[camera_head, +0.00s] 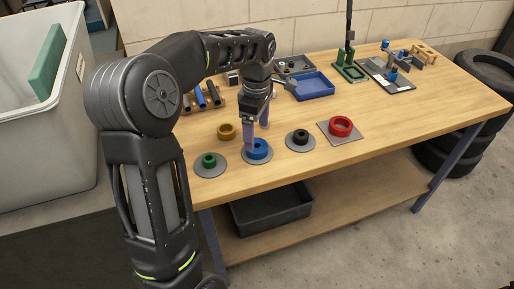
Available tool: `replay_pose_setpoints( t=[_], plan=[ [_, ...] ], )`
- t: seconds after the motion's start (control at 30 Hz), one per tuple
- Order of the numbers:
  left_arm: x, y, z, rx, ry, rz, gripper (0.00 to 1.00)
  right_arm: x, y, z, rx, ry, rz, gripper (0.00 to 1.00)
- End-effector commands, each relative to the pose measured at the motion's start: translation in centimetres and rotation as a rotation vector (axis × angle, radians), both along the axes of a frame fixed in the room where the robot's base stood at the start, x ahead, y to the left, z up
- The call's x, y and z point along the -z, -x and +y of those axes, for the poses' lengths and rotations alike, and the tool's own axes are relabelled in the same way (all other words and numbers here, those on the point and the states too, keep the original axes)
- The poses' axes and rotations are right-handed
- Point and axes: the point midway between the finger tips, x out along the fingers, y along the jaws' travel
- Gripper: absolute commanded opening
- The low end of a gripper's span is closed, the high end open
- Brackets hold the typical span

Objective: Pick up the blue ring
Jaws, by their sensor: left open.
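The blue ring (261,149) lies on a round grey base on the wooden table, near the front edge. My left gripper (257,138) is above and around it, pointing down, with its fingers apart. One finger is at the ring's left side and partly covers it; the other is behind it, toward the upper right. I cannot tell whether either finger touches the ring. My right gripper is not in the view.
A green ring (209,160) and a black ring (300,137) sit on round bases either side. A yellow ring (226,131) lies behind, and a red ring (340,126) rests on a square plate. A blue tray (314,86) stands farther back. The table's right front is clear.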

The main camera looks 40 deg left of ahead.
Motion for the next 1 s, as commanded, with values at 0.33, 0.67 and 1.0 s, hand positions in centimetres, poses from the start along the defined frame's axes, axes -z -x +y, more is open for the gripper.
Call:
replay_pose_setpoints(
  t=[0.33, 0.67, 1.0],
  plan=[
    [1.3, 0.1, 0.0, 0.000, 0.001, 0.004, 0.84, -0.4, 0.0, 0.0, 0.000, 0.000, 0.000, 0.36],
    [5.1, 0.1, -0.2, 0.000, 0.000, 0.000, 0.84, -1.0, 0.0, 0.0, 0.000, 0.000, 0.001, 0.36],
    [5.2, 0.1, -0.2, 0.001, 0.000, 0.000, 0.84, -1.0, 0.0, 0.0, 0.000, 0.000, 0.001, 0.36]
  ],
)
